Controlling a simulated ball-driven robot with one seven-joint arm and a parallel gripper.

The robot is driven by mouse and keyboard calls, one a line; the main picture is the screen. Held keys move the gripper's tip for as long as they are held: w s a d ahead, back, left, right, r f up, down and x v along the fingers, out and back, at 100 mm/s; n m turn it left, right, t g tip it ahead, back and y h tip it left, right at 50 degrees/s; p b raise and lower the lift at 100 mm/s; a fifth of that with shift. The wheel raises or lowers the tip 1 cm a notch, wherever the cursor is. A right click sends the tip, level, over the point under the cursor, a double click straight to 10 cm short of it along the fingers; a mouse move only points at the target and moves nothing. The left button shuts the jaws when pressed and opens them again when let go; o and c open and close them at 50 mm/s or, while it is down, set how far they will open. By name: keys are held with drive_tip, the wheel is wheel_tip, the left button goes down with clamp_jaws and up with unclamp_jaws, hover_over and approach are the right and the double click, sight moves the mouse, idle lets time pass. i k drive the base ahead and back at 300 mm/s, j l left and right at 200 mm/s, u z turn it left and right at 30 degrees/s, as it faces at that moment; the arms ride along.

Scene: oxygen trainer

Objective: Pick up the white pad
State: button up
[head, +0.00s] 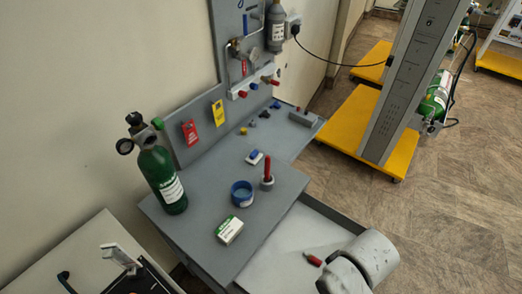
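A small white pad-like piece (253,161) lies on the grey bench, with a blue block (253,153) on or against it. A white box with a green label (229,230) lies nearer the bench's front edge. I cannot tell for certain which of these is the white pad. Part of my white arm (370,258) shows at the lower right, over the pale surface below the bench. My gripper does not show in this view.
A green cylinder (163,180) stands at the bench's left. A blue ring-shaped container (242,192) and a red-handled tool in a holder (267,173) stand between the two white items. A small red item (313,260) lies beside my arm.

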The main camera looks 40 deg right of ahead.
sight(256, 156)
drive_tip(key=i+l, duration=0.1)
drive_tip(key=l, duration=0.4)
drive_tip(key=i+l, duration=0.15)
drive_tip(key=l, duration=0.3)
drive_tip(key=i+l, duration=0.1)
drive_tip(key=l, duration=0.4)
drive_tip(key=i+l, duration=0.1)
drive_tip(key=l, duration=0.35)
drive_tip(key=i+l, duration=0.1)
drive_tip(key=l, duration=0.4)
drive_tip(key=i+l+u, duration=0.1)
drive_tip(key=u, duration=0.4)
drive_tip(key=l+u, duration=0.15)
drive_tip(key=u, duration=0.35)
drive_tip(key=i+l+u, duration=0.1)
drive_tip(key=u, duration=0.4)
drive_tip(key=i+u, duration=0.15)
drive_tip(key=i, duration=0.65)
